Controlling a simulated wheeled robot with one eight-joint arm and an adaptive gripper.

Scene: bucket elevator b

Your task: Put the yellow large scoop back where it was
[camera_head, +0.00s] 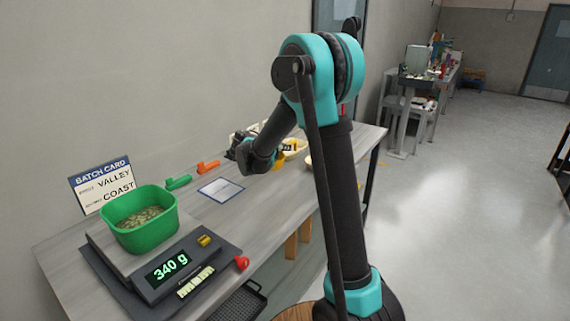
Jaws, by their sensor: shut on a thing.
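The yellow large scoop (280,161) shows only as a small yellow patch at my gripper (287,149), over the far half of the bench. My gripper is small in view and partly covered by my own arm. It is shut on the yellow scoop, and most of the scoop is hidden. A green scoop (178,182) and an orange scoop (208,166) lie on the bench near the wall, left of my gripper. I cannot tell whether the yellow scoop touches the bench.
A green tub (140,221) with pale contents stands on a scale (172,267) reading 340 g. A batch card (103,186) stands behind it. A white sheet (221,189) lies mid-bench. Pale containers (300,144) stand beyond my gripper. The floor at right is clear.

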